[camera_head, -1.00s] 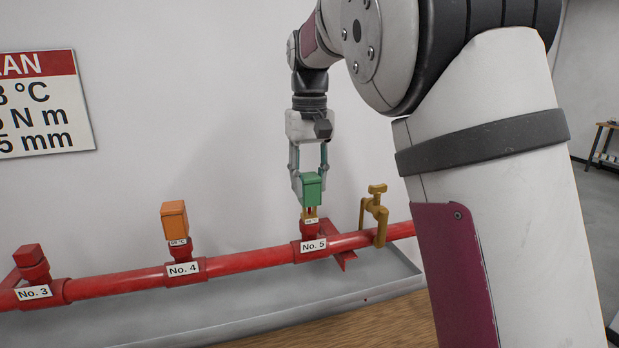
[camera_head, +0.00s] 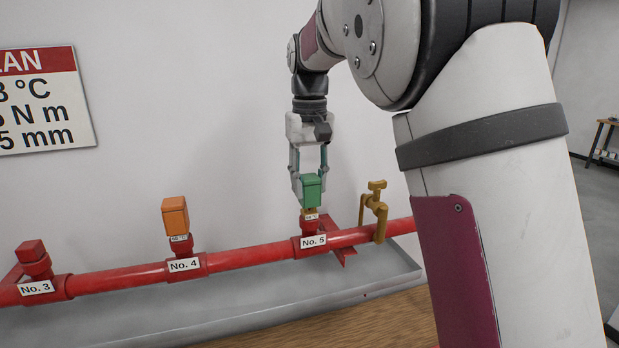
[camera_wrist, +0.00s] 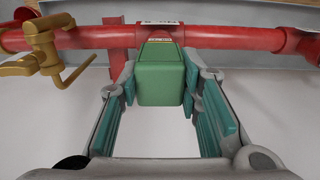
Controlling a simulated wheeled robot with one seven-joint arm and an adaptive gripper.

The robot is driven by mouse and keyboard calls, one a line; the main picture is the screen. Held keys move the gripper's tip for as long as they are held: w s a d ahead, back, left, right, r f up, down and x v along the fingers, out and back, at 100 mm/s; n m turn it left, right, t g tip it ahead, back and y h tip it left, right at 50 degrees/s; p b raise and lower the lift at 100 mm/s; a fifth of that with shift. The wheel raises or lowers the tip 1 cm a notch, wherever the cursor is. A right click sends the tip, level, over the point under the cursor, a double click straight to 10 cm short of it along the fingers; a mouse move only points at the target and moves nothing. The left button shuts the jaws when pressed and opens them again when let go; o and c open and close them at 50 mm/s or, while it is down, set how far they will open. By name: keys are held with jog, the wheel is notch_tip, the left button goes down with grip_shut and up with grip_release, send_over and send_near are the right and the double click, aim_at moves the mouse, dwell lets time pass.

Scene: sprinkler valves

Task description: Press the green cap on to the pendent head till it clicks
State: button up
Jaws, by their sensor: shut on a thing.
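The green cap (camera_head: 312,190) is a small box shape held upright between the fingertips of my gripper (camera_head: 310,183). The cap sits over the pendent head (camera_head: 309,214) at No. 5 on the red pipe; only a thin brass part and a small tag show below the cap. In the wrist view the green cap (camera_wrist: 161,75) is between my gripper's teal pads (camera_wrist: 161,88), against the red pipe's No. 5 fitting. The wrist view does not show how far the cap is seated.
A brass valve (camera_head: 376,210) stands close right of No. 5. An orange cap (camera_head: 175,216) sits on No. 4, and No. 3 has a red plug (camera_head: 31,252). A grey trough (camera_head: 240,313) runs below the red pipe (camera_head: 245,260).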

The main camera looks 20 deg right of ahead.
jog(key=shift+f, duration=0.8)
jog(key=o, duration=1.2)
jog(key=shift+o, duration=0.2)
jog(key=shift+r+b, duration=0.45)
jog(key=shift+r, duration=3.6)
